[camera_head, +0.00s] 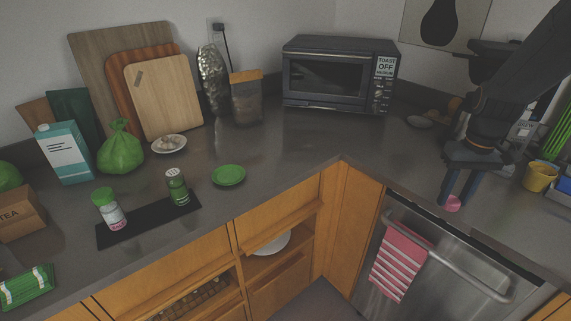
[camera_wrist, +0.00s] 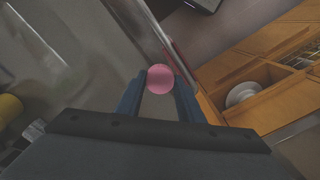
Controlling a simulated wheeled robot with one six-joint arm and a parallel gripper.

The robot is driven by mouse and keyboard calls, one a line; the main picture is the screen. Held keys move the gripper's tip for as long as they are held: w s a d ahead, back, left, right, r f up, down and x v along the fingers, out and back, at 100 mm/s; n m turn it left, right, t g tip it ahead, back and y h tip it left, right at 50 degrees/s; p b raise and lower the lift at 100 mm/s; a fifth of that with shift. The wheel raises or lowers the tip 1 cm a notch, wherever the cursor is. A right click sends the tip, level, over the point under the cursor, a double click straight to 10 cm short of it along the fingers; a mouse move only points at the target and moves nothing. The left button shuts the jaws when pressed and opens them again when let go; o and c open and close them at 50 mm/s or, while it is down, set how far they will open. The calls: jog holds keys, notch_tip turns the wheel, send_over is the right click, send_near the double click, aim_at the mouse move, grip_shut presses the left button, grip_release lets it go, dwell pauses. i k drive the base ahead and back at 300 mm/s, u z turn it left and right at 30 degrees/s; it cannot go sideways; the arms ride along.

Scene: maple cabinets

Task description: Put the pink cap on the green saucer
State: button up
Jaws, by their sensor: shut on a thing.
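The pink cap (camera_head: 452,204) is at the tips of my gripper (camera_head: 452,201) on the right side of the head view. My gripper is shut on it, and the cap shows between the two blue fingers in the wrist view (camera_wrist: 160,78). It appears to be held above the right counter near the dishwasher; the exact height is hard to tell. The green saucer (camera_head: 228,175) lies on the left counter, well to the left of my gripper. The saucer looks empty.
A toaster oven (camera_head: 340,74) stands in the corner. A yellow cup (camera_head: 540,175) is right of my gripper. The counter between saucer and toaster oven is clear.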

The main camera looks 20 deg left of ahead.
aim_at(230, 176)
jog(key=u, duration=0.6)
jog(key=i, duration=0.65)
jog(key=u, duration=1.05)
jog(key=i, duration=0.35)
jog(key=u, duration=0.4)
